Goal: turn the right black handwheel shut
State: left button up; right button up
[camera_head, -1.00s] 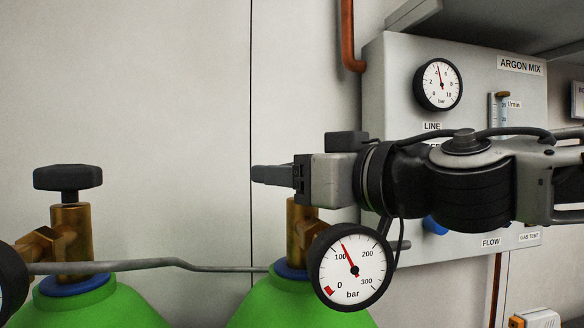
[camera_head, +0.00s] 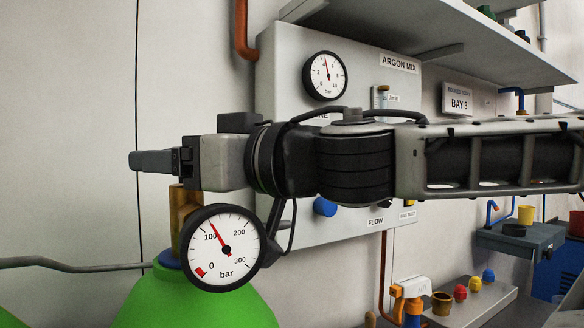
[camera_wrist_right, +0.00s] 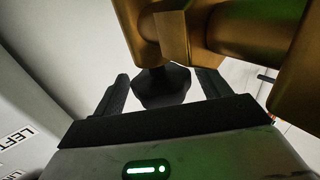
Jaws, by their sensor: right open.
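The right black handwheel (camera_wrist_right: 162,87) shows in the right wrist view below the brass valve body (camera_wrist_right: 190,35). My right gripper (camera_wrist_right: 163,90) is open, with one dark finger on each side of the handwheel. Narrow gaps seem to show at both sides; firm contact cannot be seen. In the head view my right gripper (camera_head: 155,161) is level above the brass valve (camera_head: 182,205) of the right green cylinder (camera_head: 195,305) and hides its handwheel. My left gripper is out of view.
A pressure gauge (camera_head: 225,248) sits just below my right gripper, reading a little above 100 bar. A grey pipe (camera_head: 75,266) runs left from the valve. The argon panel (camera_head: 285,75) stands behind my right arm. A shelf (camera_head: 430,30) overhangs at the upper right.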

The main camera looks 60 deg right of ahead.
jog(key=shift+s+f, duration=0.1)
jog(key=shift+s, duration=0.4)
jog(key=shift+s+d+b, duration=0.1)
jog(key=shift+s+b, duration=0.3)
jog(key=shift+s, duration=0.3)
pick_arm(q)
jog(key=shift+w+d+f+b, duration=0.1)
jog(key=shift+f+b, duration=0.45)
jog(key=shift+b, duration=0.65)
pick_arm(e)
jog(key=s, duration=1.2)
jog(key=shift+d, duration=0.3)
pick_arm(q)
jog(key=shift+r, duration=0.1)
